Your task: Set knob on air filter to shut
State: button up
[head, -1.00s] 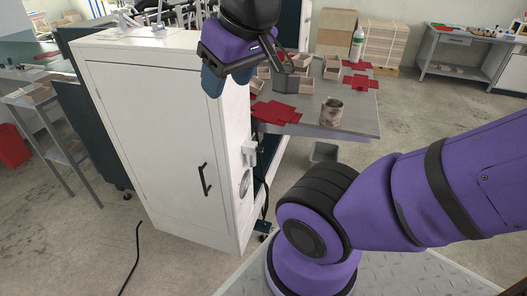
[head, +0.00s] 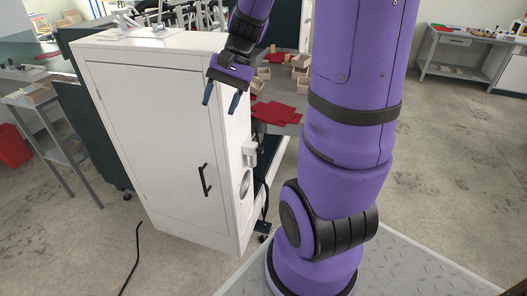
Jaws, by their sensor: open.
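A small white fitting (head: 250,154), which looks like the air filter, is mounted on the narrow right side of the white cabinet (head: 150,130). A round part (head: 245,184) shows just below it. The knob and its setting are too small to make out. My gripper (head: 220,100) is open and empty, with its blue fingertips pointing down. In the picture it is above and to the left of the fitting, overlapping the cabinet's upper right edge, apart from the fitting.
A black handle (head: 205,181) is on the cabinet's front door. A black hose (head: 265,205) hangs near the cabinet's right side. A workbench with red flat pieces (head: 277,113) and small boxes stands behind. Open floor (head: 440,190) lies at right.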

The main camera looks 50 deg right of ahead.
jog(key=w+d+f+m+t+y, duration=0.2)
jog(key=w+d+f+m+y, duration=0.25)
jog(key=d+f, duration=0.35)
jog(key=m+t+h, duration=0.4)
jog(key=m+t, duration=1)
jog(key=m, duration=0.4)
send_near(263, 151)
jog(key=x, duration=0.9)
jog(key=shift+w, duration=0.45)
jog(key=c, duration=0.9)
